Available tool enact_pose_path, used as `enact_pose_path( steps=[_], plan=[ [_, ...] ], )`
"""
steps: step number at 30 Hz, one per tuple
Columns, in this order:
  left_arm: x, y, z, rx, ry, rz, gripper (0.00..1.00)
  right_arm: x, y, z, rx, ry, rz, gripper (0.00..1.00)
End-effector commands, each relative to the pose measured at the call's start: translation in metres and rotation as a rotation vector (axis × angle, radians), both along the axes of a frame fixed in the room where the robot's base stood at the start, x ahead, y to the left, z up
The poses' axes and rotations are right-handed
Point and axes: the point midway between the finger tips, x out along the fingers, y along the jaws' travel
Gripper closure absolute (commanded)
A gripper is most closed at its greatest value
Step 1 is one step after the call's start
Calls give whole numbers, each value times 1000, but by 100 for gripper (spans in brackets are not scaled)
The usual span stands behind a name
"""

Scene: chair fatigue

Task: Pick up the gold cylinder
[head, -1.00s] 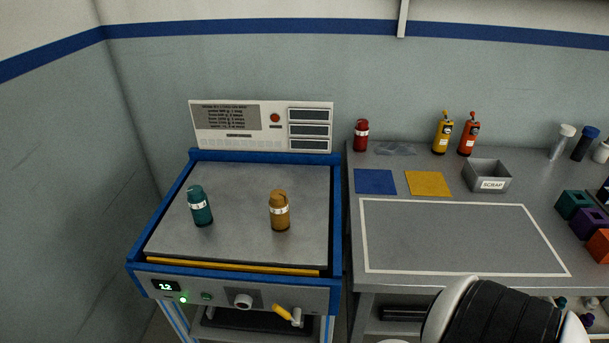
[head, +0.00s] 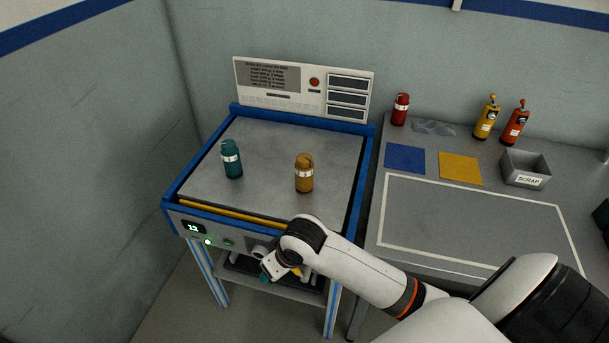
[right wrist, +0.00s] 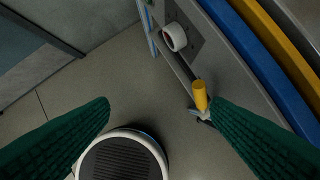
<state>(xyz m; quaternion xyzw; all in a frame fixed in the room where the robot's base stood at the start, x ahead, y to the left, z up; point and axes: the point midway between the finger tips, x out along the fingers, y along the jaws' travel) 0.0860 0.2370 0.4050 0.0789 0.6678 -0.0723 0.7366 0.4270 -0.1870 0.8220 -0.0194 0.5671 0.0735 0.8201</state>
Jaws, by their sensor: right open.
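The gold cylinder (head: 304,174) stands upright on the grey top of the blue-framed machine (head: 240,200), right of a teal cylinder (head: 231,160). It has a white label band and nothing touches it. My right gripper (head: 267,274) hangs in front of the machine, below the level of its top, near the front panel. It is mostly hidden behind its own wrist in the head view. In the right wrist view its two green ribbed fingers (right wrist: 159,103) are wide apart and empty. The gold cylinder is out of that view. My left gripper is not in view.
A yellow handle (right wrist: 200,94) and a white round knob (right wrist: 175,37) stick out from the machine's front, close to my right fingers. The bench to the right holds a red bottle (head: 400,109), a yellow bottle (head: 486,119), an orange bottle (head: 516,124) and a scrap bin (head: 525,168).

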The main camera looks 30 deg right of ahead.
Motion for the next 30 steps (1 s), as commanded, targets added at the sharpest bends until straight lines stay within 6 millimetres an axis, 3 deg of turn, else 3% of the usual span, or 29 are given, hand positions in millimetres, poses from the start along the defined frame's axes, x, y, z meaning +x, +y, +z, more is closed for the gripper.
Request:
enact_pose_path(
  steps=[5,10,16,22,26,30],
  plan=[
    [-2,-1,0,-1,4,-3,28,34,-16,25,-23,-3,-45,28],
    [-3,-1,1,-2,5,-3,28,74,-43,51,-47,-3,-140,28],
    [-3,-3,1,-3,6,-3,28,128,-106,107,-76,-10,-358,28],
    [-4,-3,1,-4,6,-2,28,152,-155,154,-64,-19,-547,28],
    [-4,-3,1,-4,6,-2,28,158,-165,158,-57,-19,-591,28],
    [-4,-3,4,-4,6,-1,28,165,-170,138,-56,-17,-595,28]
  ],
)
